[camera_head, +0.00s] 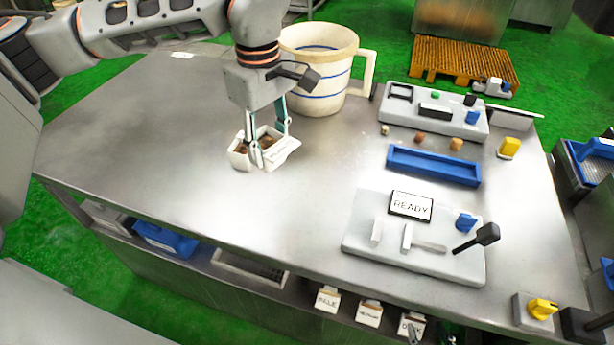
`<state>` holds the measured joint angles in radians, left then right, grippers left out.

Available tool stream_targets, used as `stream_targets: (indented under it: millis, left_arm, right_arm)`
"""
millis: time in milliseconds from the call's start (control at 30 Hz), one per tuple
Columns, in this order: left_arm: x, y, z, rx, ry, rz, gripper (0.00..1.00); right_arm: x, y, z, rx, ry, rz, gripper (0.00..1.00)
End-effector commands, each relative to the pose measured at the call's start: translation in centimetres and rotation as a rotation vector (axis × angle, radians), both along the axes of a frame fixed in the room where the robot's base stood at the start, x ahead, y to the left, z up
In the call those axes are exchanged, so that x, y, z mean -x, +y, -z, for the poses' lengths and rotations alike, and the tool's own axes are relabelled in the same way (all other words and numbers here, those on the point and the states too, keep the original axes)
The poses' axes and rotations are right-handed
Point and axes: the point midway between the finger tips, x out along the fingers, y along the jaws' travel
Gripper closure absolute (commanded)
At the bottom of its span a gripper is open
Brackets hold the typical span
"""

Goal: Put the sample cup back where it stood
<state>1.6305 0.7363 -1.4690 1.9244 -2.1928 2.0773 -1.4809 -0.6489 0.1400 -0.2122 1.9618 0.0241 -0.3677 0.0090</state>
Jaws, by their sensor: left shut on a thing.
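The sample cup (283,152) is a small white squarish container with brown contents, seen left of the middle of the steel table. My left gripper (270,146) points down from above and is shut on the cup, with fingers at its wall. The cup is at or just above the table top; I cannot tell whether it touches. The fingers hide part of its rim and contents. My right gripper is not in view.
A large cream jug (319,65) stands close behind the cup. A blue tray (433,166), a READY panel with levers (413,240) and another control panel (434,108) are to the right. Labelled white holders (369,313) sit below the front edge. The table's left is clear.

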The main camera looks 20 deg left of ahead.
Motion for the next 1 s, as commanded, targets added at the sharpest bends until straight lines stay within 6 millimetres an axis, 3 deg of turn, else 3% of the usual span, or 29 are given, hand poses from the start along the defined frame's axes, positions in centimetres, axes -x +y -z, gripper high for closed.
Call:
stream_targets:
  millis: [700,833,1000]
  left_arm:
    - [-7.9,-4.0,-6.5,0.002,-0.003,-1.642,0.89]
    - [-8.7,-4.3,-7.3,0.002,-0.001,-1.824,0.89]
    - [-9.1,-4.4,-7.4,0.0,0.001,-1.929,0.89]
  right_arm:
    - [-0.1,0.1,-0.5,-0.001,-0.003,0.0,0.6]
    - [-0.1,0.1,-0.5,-0.001,-0.003,0.0,0.6]
    - [-0.1,0.1,-0.6,-0.001,-0.003,0.0,0.6]
